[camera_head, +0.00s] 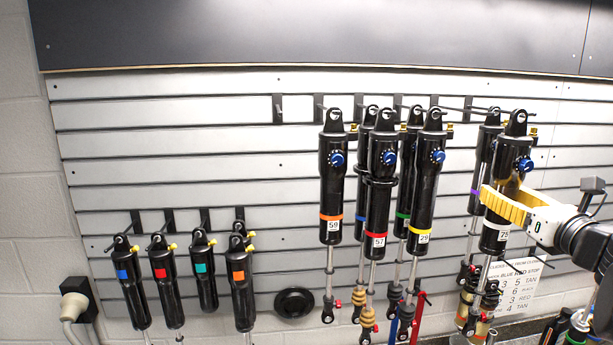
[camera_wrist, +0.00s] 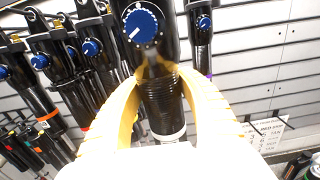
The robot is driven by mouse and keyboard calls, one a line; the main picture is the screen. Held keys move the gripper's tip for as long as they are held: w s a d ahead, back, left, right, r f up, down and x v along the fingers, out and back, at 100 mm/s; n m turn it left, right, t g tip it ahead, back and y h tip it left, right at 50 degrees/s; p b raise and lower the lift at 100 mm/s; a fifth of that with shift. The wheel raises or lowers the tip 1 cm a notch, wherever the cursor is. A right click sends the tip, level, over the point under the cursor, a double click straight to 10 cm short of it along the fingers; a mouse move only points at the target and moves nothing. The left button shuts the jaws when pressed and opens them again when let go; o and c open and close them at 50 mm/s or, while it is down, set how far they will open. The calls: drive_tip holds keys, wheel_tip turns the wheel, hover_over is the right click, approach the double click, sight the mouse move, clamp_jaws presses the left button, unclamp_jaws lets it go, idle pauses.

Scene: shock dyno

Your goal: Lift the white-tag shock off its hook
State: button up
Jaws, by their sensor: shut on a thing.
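The white-tag shock (camera_head: 512,160) is a black cylinder with a blue dial and a white band marked 75. It hangs upright at the right end of the upper row, with its top eye at the hook. My gripper (camera_head: 507,198) has yellow fingers closed around its body, below the dial and just above the white band. In the wrist view, the white-tag shock (camera_wrist: 158,95) stands between the two yellow fingers (camera_wrist: 160,100). Whether its eye is still on the hook is hard to tell.
A purple-band shock (camera_head: 477,190) hangs close behind on the left. Yellow-band (camera_head: 427,180), red-band (camera_head: 378,190) and orange-band (camera_head: 331,190) shocks hang further left. Short shocks (camera_head: 165,285) hang lower left. A printed sign (camera_head: 520,290) is on the wall below.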

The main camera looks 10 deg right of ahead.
drive_tip(key=shift+s+r, duration=0.1)
drive_tip(key=s+p, duration=0.1)
drive_tip(key=s, duration=0.3)
drive_tip(key=s+r+p, duration=0.1)
drive_tip(key=s, duration=0.3)
drive_tip(key=s+r+p, duration=0.1)
drive_tip(key=s, duration=0.2)
drive_tip(key=shift+s+a+p, duration=0.35)
drive_tip(key=shift+s+p, duration=0.05)
drive_tip(key=shift+d, duration=0.1)
